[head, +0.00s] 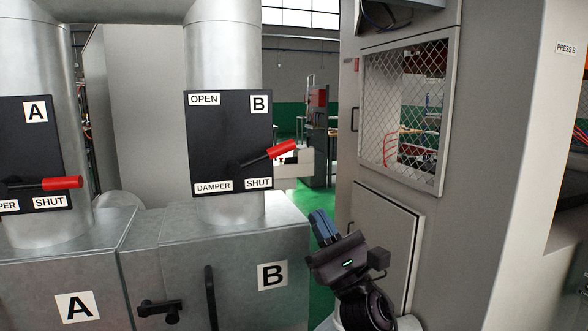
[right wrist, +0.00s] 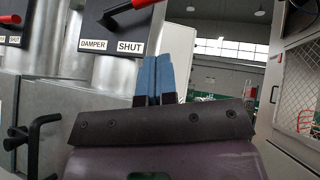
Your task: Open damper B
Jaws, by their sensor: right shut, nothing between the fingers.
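The damper B plate (head: 220,125) is black, on a round metal duct, with OPEN at its top left and SHUT at its bottom right. Its lever has a red grip (head: 282,149) that points right and slightly up, just above the SHUT label. My right gripper (head: 318,213) is shut and empty, below and right of the red grip, apart from it. In the right wrist view its blue fingers (right wrist: 155,76) are together, and the plate (right wrist: 122,28) and part of the red grip (right wrist: 142,4) show at the upper left. My left gripper is not in view.
Damper A's plate (head: 22,145), with a red grip (head: 62,183) lying level, is at the left. Below damper B is a metal box (head: 235,245) with a black handle and latch. A grey cabinet (head: 400,200) with a mesh window stands close on the right.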

